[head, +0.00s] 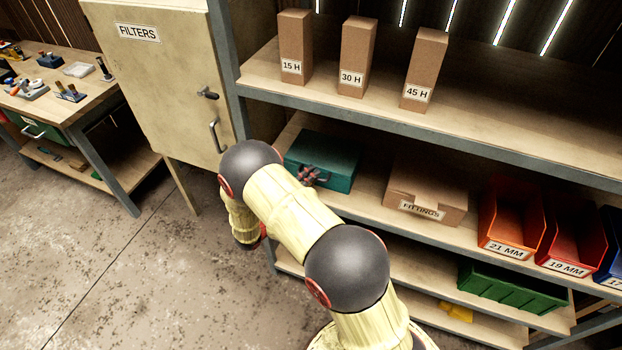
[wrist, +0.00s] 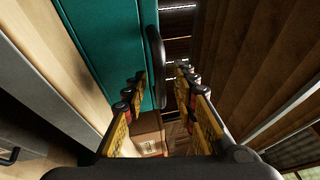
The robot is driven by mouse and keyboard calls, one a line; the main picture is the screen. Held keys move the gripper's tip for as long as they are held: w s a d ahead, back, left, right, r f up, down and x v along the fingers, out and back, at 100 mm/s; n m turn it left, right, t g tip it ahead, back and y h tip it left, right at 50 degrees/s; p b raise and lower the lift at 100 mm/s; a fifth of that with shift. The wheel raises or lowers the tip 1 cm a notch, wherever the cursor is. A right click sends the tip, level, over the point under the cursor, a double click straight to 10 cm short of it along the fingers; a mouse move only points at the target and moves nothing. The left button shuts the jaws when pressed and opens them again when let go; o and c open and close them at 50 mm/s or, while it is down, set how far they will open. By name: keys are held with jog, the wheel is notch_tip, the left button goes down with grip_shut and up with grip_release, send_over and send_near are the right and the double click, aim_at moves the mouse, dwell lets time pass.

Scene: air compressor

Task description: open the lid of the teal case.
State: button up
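The teal case (head: 338,157) sits on the middle shelf in the head view, and its lid looks shut. Its teal face (wrist: 108,35) fills the upper left of the wrist view, with a dark handle (wrist: 156,62) along its edge. My gripper (wrist: 160,80) is open, with one finger on each side of the handle's line in the wrist view. I cannot tell whether the fingers touch the handle. In the head view my gripper (head: 309,175) is at the case's front, partly hidden by my arm.
A cardboard fittings box (head: 425,190) stands right of the case, with orange and red bins (head: 510,220) beyond. The upper shelf (head: 400,112) runs above the case. A filters cabinet (head: 165,80) stands to the left. The floor (head: 140,270) at left is clear.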

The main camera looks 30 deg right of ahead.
jog(key=shift+d, duration=0.15)
jog(key=shift+c, duration=0.9)
grip_shut()
